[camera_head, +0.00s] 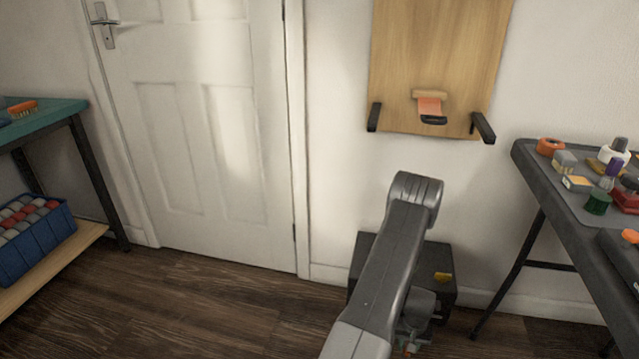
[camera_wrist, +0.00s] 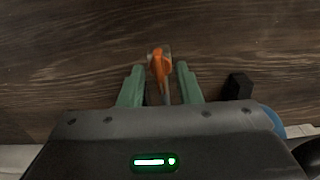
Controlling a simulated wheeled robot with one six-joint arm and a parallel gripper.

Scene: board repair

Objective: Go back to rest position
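My gripper (camera_wrist: 160,75) points down over the dark wood floor, with two green fingers showing in the wrist view. A small orange piece with a greyish edge (camera_wrist: 159,66) shows between the fingertips. I cannot tell whether the fingers grip it or whether it is part of the gripper. In the head view my arm reaches up from the bottom edge and bends down at its far end. The gripper is mostly hidden there, low beside the arm.
A wooden board (camera_head: 440,60) hangs on the wall, with a small orange and wood piece (camera_head: 430,106) on it. A dark box (camera_head: 442,285) stands behind my arm. A cluttered grey table (camera_head: 565,215) is right, a teal bench (camera_head: 50,118) left. Floor near the white door (camera_head: 200,130) is clear.

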